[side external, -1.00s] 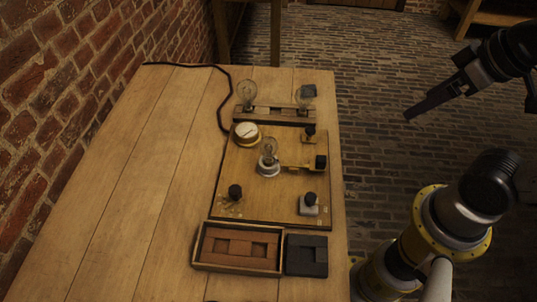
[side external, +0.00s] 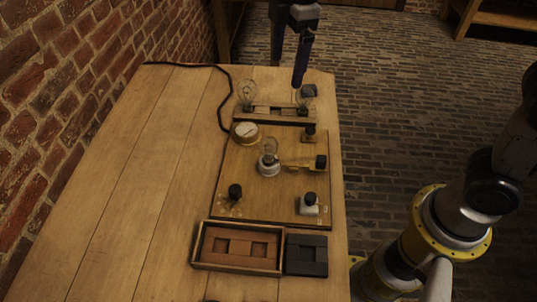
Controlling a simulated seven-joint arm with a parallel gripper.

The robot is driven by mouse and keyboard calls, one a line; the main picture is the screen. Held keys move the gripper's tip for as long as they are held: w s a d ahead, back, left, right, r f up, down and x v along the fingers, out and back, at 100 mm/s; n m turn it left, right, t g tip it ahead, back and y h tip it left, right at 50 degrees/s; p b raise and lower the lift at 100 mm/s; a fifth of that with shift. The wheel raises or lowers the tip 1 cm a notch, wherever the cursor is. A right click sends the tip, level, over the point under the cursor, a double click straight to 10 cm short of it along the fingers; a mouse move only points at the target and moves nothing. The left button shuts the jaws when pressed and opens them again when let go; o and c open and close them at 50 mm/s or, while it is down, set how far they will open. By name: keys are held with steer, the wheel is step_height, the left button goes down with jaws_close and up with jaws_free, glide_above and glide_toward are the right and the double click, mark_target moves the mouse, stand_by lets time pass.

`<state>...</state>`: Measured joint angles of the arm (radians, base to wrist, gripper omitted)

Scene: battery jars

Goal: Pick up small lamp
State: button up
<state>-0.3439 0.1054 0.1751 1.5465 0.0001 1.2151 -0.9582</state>
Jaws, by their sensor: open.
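Three clear glass bulbs are in view. One bulb (side external: 247,91) stands at the left end of the wooden rack (side external: 275,117), and another bulb (side external: 308,91) stands at its right end, partly behind my finger. A third bulb (side external: 269,147) stands upright in a pale round socket on the wooden board. I cannot tell from the size alone which is the small lamp. My gripper (side external: 287,74) is open and empty, pointing down at the far end of the table. Its nearer fingertip overlaps the space just above and left of the right rack bulb; contact cannot be told.
The board (side external: 255,193) carries a round gauge (side external: 246,132), a brass switch (side external: 303,163) and dark knobs. A wooden tray (side external: 200,249) with brown blocks and a black block (side external: 306,255) lie in front. The table's left side is clear.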

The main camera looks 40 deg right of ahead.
steer(key=a+f+g, duration=0.1)
steer(key=a+f, duration=0.3)
steer(key=f, duration=0.1)
glide_above(268, 140)
steer(key=d, duration=0.1)
steer(key=shift+n, duration=0.4)
steer(key=f, duration=0.8)
steer(key=shift+w+d, duration=0.1)
steer(key=shift+w, duration=0.25)
steer(key=shift+s+a+f, duration=0.1)
steer(key=shift+a+f, duration=0.05)
steer(key=shift+f, duration=0.75)
steer(key=shift+s+a+f, duration=0.1)
steer(key=shift+a+f, duration=0.1)
steer(key=shift+f, duration=0.75)
steer(key=shift+s+a+f, duration=0.1)
steer(key=shift+a+f, duration=0.05)
steer(key=shift+f, duration=0.75)
jaws_close()
